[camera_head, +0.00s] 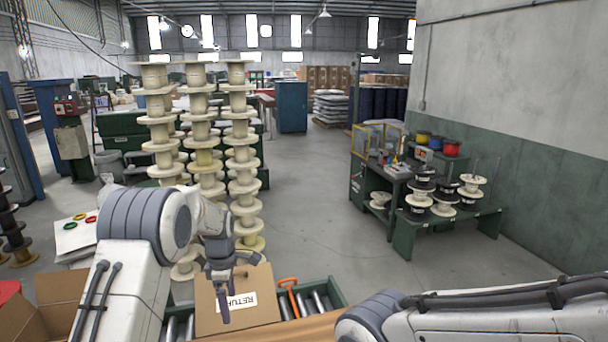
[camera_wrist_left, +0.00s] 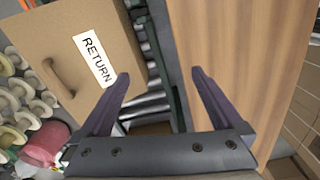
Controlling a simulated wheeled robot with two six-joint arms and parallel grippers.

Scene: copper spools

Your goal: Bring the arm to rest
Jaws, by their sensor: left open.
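My left gripper (camera_head: 238,290) shows in the head view in front of the cardboard box (camera_head: 262,300) with a "RETURN" label. Its fingers are spread and empty. In the left wrist view the left gripper (camera_wrist_left: 160,76) has its two purple fingers apart, with the box (camera_wrist_left: 60,30) at the upper left and rollers (camera_wrist_left: 148,108) between and beyond the fingers. My right arm (camera_head: 480,322) lies across the lower right of the head view; its gripper is out of view.
A wooden surface (camera_head: 310,330) borders the green-framed roller conveyor (camera_head: 332,293). Tall stacks of pale spools (camera_head: 240,150) stand beyond. A green bench (camera_head: 450,222) with black and white spools is at right. The floor between is clear.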

